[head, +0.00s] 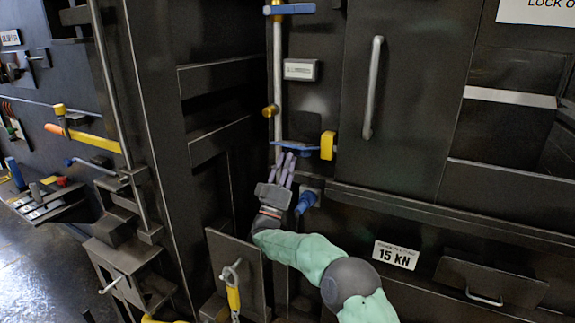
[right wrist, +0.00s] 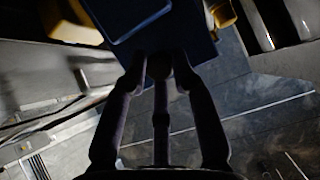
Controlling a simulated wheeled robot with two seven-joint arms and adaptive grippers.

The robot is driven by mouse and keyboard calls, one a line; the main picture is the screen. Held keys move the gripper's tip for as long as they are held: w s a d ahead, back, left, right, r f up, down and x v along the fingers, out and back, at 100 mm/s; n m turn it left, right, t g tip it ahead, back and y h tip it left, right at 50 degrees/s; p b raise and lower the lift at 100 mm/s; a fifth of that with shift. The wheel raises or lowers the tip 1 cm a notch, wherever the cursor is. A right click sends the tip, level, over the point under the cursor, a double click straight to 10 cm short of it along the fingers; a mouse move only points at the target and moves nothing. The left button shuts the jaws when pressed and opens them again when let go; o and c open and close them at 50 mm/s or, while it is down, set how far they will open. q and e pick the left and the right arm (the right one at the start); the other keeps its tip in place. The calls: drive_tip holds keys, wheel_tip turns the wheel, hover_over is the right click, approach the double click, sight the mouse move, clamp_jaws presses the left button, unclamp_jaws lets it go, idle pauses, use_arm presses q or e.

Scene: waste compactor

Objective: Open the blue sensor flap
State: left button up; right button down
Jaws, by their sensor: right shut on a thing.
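The blue flap (head: 297,147) is a small plate on the dark machine front, beside a yellow block (head: 327,145) and at the lower part of a vertical rod. My right gripper (head: 287,162) reaches up to it from below. In the right wrist view the blue flap (right wrist: 140,22) fills the top middle, and the fingers of my right gripper (right wrist: 160,68) are closed at its near edge. The exact contact is dark and partly hidden by the fingers. My left gripper is not in view.
A long vertical handle (head: 373,88) stands right of the flap. A blue knob (head: 306,201) sits close to my right wrist. A hinged plate with a yellow-handled clip (head: 233,285) is below left. Another blue piece (head: 289,9) is at the rod's top.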

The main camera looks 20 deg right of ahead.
sight(288, 145)
drive_tip(key=shift+w+d+f+y, duration=0.1)
drive_tip(key=shift+d+f+y, duration=0.05)
drive_tip(key=shift+f+y, duration=0.2)
drive_tip(key=c, duration=1.2)
unclamp_jaws()
drive_tip(key=shift+o, duration=0.9)
drive_tip(key=shift+w+d+f, duration=0.15)
drive_tip(key=shift+w+d, duration=0.1)
wheel_tip(288, 145, up, 10)
drive_tip(key=shift+s+f, duration=0.1)
drive_tip(key=shift+f, duration=0.15)
drive_tip(key=shift+a+r, duration=0.15)
drive_tip(key=shift+r, duration=0.3)
drive_tip(key=shift+s, duration=0.1)
